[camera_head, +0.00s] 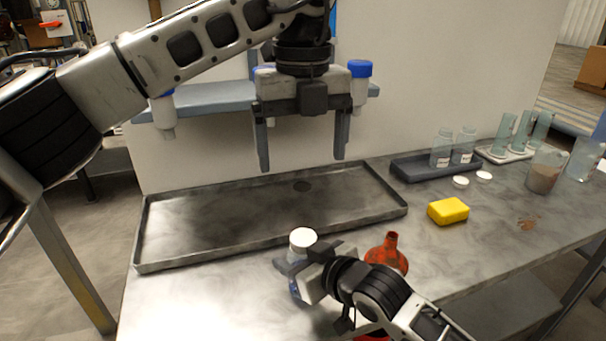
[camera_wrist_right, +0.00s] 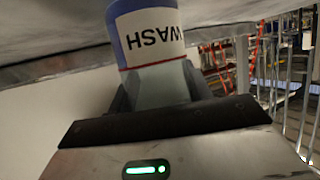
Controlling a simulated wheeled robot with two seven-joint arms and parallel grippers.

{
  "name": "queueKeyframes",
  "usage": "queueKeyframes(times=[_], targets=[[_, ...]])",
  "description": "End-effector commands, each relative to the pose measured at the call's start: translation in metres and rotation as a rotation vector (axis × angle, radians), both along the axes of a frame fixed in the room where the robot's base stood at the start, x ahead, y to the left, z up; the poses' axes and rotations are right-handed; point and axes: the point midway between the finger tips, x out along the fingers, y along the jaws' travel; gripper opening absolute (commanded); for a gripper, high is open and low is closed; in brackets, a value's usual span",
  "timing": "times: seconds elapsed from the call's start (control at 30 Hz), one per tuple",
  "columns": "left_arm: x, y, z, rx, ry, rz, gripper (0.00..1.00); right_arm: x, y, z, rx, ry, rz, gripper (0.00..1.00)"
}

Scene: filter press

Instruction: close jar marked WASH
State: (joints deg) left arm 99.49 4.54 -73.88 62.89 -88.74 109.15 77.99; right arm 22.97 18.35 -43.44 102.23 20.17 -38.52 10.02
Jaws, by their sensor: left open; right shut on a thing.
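The jar marked WASH (camera_wrist_right: 150,38) has a white label with a blue edge and a red line. In the right wrist view its lettering is upside down, and clear glass shows between the fingers. In the head view the jar (camera_head: 294,258) stands near the tray's front edge. A round white top that looks like a lid (camera_head: 303,237) sits on it; I cannot tell whether it is tight. My right gripper (camera_head: 297,275) is shut on the jar's side and partly hides it. My left gripper (camera_head: 302,160) is open and empty, pointing down above the tray, behind and above the jar.
A shallow metal tray (camera_head: 230,247) lies behind the jar. An orange funnel (camera_head: 388,253) stands right of it. Further right are a yellow sponge (camera_head: 448,211), two loose white lids (camera_head: 461,181), a dark tray (camera_head: 412,170) with two jars, and beakers (camera_head: 545,170). A wall shelf (camera_head: 212,97) holds blue-capped bottles.

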Motion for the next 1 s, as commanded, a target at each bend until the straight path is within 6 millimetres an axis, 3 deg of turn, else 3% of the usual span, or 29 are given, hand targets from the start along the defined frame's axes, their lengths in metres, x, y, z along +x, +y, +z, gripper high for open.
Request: queueKeyframes(times=[0.13,0.4,0.43,0.5,0.53,0.87,1.0], targets=[[0.0,0.0,0.01,-0.001,0.0,0.0,0.89,0.0,0.0,-0.001,-0.003,0.003,0.0,0.0],[0.0,0.0,0.011,0.0,0.0,-0.001,0.89,0.0,0.0,-0.001,-0.003,0.003,0.0,0.0],[0.0,0.0,0.011,0.0,0.0,-0.001,0.89,0.0,0.0,-0.001,-0.003,0.003,0.0,0.53],[0.0,0.0,0.011,0.0,0.0,0.0,0.89,0.0,0.0,-0.001,-0.002,0.002,0.0,0.72],[0.0,0.0,0.011,0.0,0.0,-0.001,0.89,0.0,0.0,-0.001,-0.002,0.002,0.0,0.75],[0.0,0.0,0.011,0.0,0.0,0.0,0.89,-0.002,-0.002,0.0,-0.001,0.002,0.0,0.75],[0.0,0.0,0.011,0.0,0.0,0.0,0.89,-0.014,-0.013,0.007,-0.001,0.002,0.0,0.75]])
